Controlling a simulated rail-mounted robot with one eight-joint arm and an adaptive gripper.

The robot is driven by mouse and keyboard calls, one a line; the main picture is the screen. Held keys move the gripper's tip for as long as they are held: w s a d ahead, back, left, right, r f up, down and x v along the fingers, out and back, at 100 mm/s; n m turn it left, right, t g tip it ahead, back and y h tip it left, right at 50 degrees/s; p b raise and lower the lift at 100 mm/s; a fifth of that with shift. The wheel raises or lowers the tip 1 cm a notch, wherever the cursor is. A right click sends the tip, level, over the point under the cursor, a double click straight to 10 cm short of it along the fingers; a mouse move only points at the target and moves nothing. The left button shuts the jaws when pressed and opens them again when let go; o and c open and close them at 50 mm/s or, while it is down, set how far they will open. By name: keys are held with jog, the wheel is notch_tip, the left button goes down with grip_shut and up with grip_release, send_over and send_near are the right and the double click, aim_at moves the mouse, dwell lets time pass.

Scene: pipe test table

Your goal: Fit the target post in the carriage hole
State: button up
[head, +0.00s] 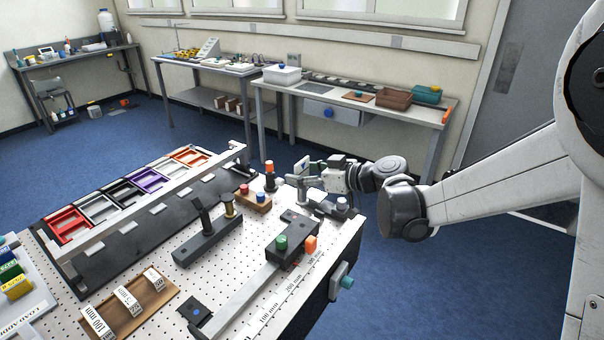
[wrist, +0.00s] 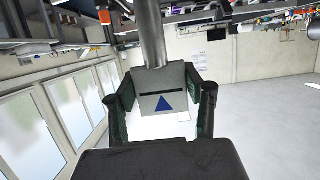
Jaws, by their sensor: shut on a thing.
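My gripper (head: 308,168) is above the far right part of the perforated table. In the wrist view its two dark fingers (wrist: 163,100) are shut on the target post (wrist: 152,35), gripping a grey square head with a black line and a blue triangle. The post's grey round shaft runs away from the head; its far end is out of the wrist view. In the head view the post (head: 303,188) shows small under the gripper. The dark carriage (head: 272,252) sits on the rail nearer the camera, with a green knob and an orange block. I cannot make out its hole clearly.
A black holder (head: 208,243) with two uprights stands left of the carriage. A wooden block (head: 253,201) with red and blue knobs and an orange-topped post (head: 270,175) stand close left of my gripper. A tray of labelled blocks (head: 130,306) lies at the front.

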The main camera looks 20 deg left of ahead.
aim_at(306, 200)
jog(key=shift+f+b, duration=2.5)
jog(key=shift+f, duration=0.3)
jog(key=shift+b, duration=0.45)
jog(key=shift+f+b, duration=1.5)
jog(key=shift+f, duration=0.1)
jog(key=o, duration=1.4)
jog(key=shift+d, duration=0.1)
